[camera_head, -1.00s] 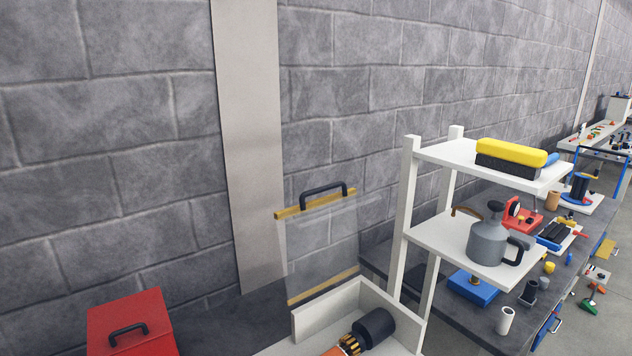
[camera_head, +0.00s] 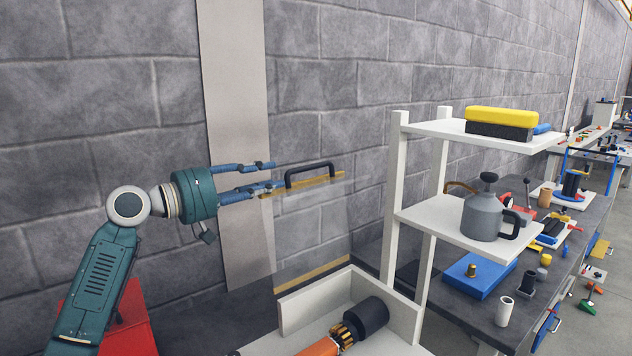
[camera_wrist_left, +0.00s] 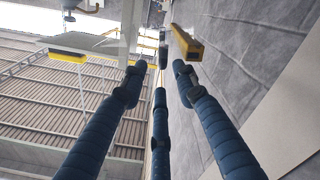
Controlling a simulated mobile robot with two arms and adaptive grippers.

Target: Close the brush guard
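The brush guard (camera_head: 318,222) is a clear panel with yellow strips along its top and bottom edges. It stands upright and raised behind a white tray. A black arched handle (camera_head: 311,168) sits on its top strip. My left gripper (camera_head: 273,176) has three blue fingers, spread open and empty. Its fingertips are at the left end of the handle; I cannot tell whether they touch the strip. In the left wrist view, the yellow strip (camera_wrist_left: 186,44) lies just beyond the fingertips. My right gripper is not in view.
The white tray (camera_head: 302,308) holds an orange and black brush unit (camera_head: 345,332) below the guard. A white shelf rack (camera_head: 398,215) with a grey can (camera_head: 484,217) and a yellow-topped block (camera_head: 500,118) stands to the right. A red box (camera_head: 128,325) is behind my left arm.

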